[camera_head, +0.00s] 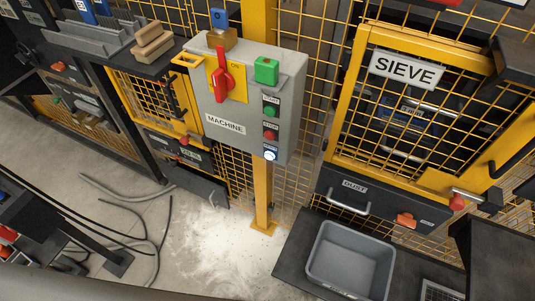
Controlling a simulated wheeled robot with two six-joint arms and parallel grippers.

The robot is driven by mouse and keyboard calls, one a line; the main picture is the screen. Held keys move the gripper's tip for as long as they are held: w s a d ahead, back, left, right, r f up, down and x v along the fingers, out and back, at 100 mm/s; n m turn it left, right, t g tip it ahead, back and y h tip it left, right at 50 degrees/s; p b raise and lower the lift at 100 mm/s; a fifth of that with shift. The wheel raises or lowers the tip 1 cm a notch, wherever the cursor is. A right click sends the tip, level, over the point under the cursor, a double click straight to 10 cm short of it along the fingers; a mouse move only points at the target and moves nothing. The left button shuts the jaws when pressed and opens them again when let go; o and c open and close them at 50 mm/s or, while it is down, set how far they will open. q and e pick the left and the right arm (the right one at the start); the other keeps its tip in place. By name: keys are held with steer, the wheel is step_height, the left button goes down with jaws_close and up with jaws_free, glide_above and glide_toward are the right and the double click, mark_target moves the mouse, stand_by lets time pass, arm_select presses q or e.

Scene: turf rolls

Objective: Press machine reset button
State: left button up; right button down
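A grey control box (250,50) labelled MACHINE stands on a yellow post at upper centre. The reset button (270,155) is the lowest of three buttons on its right side and glows white-blue. Above it are a red stop button (270,135) and a green start button (270,112). A red rotary handle (222,82) on a yellow plate stands upright by the word ON. Neither of my grippers can be made out in the head view, and nothing covers the reset button.
A brass padlock (219,40) with a blue tag sits at the box's top. A yellow mesh gate (352,60) signed SIEVE is at right, above a dust drawer (380,200). A grey bin (350,260) stands at lower right. Cables (150,240) lie on the dusty floor (215,245).

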stand_by(0.3)
arm_select(q)
jaws_close()
steer(key=shift+a, duration=0.1)
stand_by(1.5)
